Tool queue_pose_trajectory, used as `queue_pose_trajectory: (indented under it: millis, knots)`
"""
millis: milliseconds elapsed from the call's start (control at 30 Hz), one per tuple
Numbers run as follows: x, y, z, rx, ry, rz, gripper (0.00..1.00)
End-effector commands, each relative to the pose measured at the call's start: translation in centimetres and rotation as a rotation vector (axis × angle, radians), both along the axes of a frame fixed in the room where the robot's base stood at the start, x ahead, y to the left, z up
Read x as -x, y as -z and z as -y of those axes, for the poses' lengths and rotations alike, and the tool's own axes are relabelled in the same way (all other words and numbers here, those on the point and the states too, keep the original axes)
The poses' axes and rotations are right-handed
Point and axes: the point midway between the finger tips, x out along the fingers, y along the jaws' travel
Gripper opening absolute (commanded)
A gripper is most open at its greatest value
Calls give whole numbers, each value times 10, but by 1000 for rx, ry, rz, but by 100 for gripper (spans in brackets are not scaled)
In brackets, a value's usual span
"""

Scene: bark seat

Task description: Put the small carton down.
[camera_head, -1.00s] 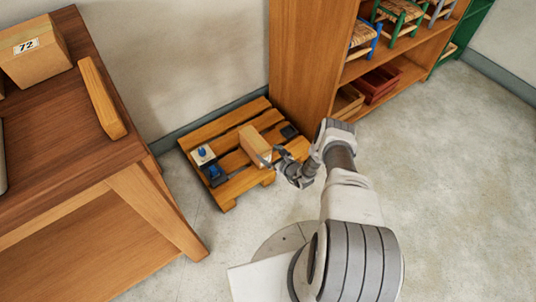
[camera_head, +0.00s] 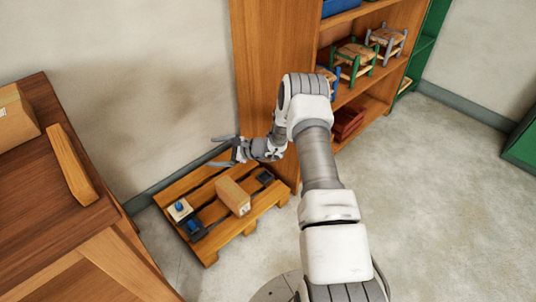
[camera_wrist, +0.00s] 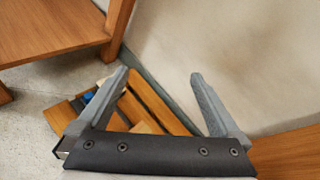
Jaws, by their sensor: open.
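The small carton (camera_head: 233,196) is a light brown box standing on the wooden pallet (camera_head: 239,227) on the floor, near the pallet's middle. My gripper (camera_head: 222,152) is open and empty, raised above the back of the pallet and apart from the carton. In the wrist view my gripper (camera_wrist: 158,88) shows its two fingers spread wide, with the pallet (camera_wrist: 150,98) below. A small part of the carton (camera_wrist: 143,128) seems to show just over the gripper's body; the rest is hidden there.
A white block with a blue top (camera_head: 179,209), a dark blue item (camera_head: 194,229) and a dark flat item (camera_head: 265,177) lie on the pallet. A wooden table (camera_head: 60,215) stands at the left, a shelf unit (camera_head: 270,60) behind right. Open floor lies to the right.

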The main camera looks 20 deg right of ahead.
Motion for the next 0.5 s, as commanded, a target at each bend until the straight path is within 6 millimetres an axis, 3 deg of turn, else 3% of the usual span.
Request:
queue_pose_trajectory:
  millis: [33, 200, 500]
  knots:
    - [1, -28, -7, 39, -57, 30, 100]
    - [21, -99, -30, 170, -242, 104, 100]
    - [83, -204, -56, 429, -536, 233, 100]
